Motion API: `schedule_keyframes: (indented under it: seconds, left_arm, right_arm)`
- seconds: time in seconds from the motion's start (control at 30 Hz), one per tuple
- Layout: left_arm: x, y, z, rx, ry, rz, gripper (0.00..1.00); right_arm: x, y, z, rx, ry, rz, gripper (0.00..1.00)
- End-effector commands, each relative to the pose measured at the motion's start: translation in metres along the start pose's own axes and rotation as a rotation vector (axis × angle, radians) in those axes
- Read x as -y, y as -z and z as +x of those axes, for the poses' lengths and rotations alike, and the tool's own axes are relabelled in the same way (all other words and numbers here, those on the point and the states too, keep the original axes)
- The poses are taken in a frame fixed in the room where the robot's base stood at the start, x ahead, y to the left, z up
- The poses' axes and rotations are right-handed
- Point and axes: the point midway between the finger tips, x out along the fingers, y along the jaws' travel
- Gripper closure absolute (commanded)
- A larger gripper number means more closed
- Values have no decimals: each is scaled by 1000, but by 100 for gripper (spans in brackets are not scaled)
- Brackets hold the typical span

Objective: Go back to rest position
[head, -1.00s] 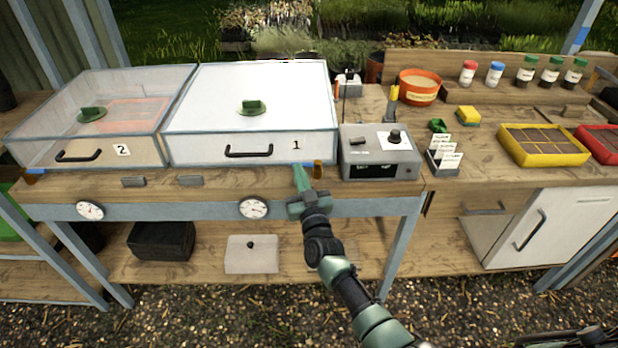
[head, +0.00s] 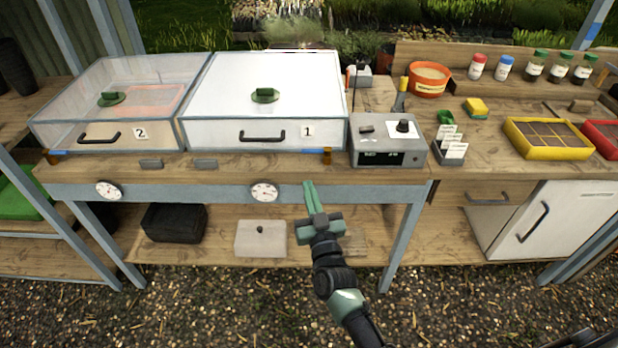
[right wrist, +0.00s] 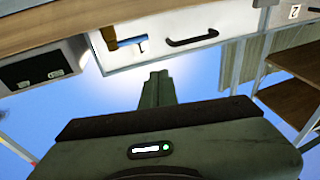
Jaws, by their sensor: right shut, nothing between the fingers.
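My right gripper (head: 312,200) is shut and empty. It is in front of the workbench's blue-grey front rail (head: 225,195), below the bench top and apart from the propagator boxes. In the right wrist view my right gripper (right wrist: 158,80) also shows its fingers together, with nothing between them. Box 1 (head: 225,134) has a white lid and a black handle. Box 2 (head: 165,140) stands to its left with a clear lid. My left gripper is not in view.
A grey control unit (head: 390,158) stands right of box 1. Two round dials (head: 264,192) are on the rail. A black box (head: 174,222) and a pale box (head: 261,240) sit on the lower shelf. Gravel (head: 230,310) in front is free of objects.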

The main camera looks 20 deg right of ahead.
Motion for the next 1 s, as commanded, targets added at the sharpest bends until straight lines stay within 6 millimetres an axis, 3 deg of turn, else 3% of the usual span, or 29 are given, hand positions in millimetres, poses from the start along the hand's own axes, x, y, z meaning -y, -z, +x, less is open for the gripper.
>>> schedule_keyframes:
  seconds: [0.27, 0.37, 0.47, 0.57, 0.7, 0.87, 1.0]
  left_arm:
    - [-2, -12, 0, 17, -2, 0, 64]
    - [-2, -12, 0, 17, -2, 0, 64]
    - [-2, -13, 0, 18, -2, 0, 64]
    - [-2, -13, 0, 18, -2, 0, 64]
    - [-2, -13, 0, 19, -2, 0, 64]
    - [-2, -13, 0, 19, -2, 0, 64]
    - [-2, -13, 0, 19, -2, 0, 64]
  right_arm:
    - [2, -6, -8, 13, 5, -2, 100]
    - [6, -34, -19, 77, 28, -8, 100]
    - [12, -87, -45, 204, 72, -20, 100]
    - [16, -152, -85, 366, 120, -33, 100]
    - [16, -233, -157, 596, 175, -50, 100]
    - [4, -309, -254, 858, 216, -70, 100]
    - [-14, -358, -349, 1082, 235, -92, 100]
